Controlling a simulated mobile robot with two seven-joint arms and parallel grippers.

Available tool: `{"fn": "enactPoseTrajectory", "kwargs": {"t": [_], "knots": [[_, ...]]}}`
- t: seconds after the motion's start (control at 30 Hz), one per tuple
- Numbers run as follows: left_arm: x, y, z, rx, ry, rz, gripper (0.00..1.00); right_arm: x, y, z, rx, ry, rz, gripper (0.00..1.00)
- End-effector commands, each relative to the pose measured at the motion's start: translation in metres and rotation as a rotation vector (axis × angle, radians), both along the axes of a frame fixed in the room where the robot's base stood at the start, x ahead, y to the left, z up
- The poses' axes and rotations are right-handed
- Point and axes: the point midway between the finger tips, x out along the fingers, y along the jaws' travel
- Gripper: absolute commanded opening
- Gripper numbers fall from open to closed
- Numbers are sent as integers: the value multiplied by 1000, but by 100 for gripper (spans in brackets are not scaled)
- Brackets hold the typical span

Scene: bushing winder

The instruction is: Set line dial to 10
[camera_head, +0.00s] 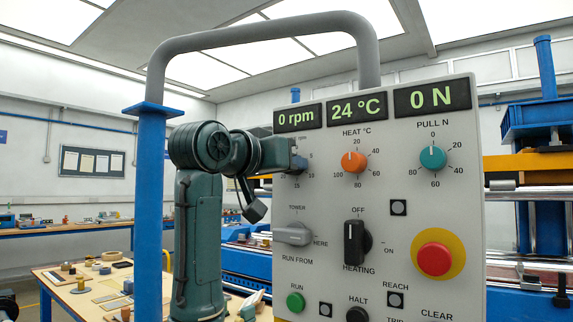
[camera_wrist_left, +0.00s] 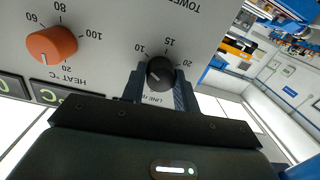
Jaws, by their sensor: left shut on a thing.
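The line dial (camera_wrist_left: 160,73) is a small black knob on the grey control panel (camera_head: 465,180). In the left wrist view it sits between the two dark fingers of my left gripper (camera_wrist_left: 160,90), which are shut on it. Its white mark points to the lower left, away from the 10 printed at its upper left; 15 and 20 also show. In the head view my left gripper (camera_head: 297,160) covers the dial at the panel's upper left. The line display (camera_head: 297,118) reads 0 rpm. My right gripper is not in view.
The orange heat dial (camera_head: 354,161), teal pull dial (camera_head: 433,158), grey run-from switch (camera_head: 292,234), black heating switch (camera_head: 356,244), red button (camera_head: 434,259) and green run button (camera_head: 295,302) share the panel. A blue post (camera_head: 148,210) stands left of my arm.

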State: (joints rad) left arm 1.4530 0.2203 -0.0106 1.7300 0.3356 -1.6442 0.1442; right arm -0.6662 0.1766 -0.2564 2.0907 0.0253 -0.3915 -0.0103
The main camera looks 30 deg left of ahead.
Motion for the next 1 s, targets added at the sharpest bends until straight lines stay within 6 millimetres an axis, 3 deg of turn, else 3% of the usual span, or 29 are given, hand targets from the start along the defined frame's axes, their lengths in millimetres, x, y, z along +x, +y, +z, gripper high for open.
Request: {"fn": "enactPoseTrajectory", "kwargs": {"t": [0.57,0.6,0.83,1.0], "knots": [[0,0,-1,31,-2,2,7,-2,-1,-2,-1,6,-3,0],[0,0,-1,31,-2,2,32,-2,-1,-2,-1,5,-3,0],[0,0,0,30,-3,1,51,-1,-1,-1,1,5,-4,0],[0,0,0,30,-4,1,52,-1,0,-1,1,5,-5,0]]}}
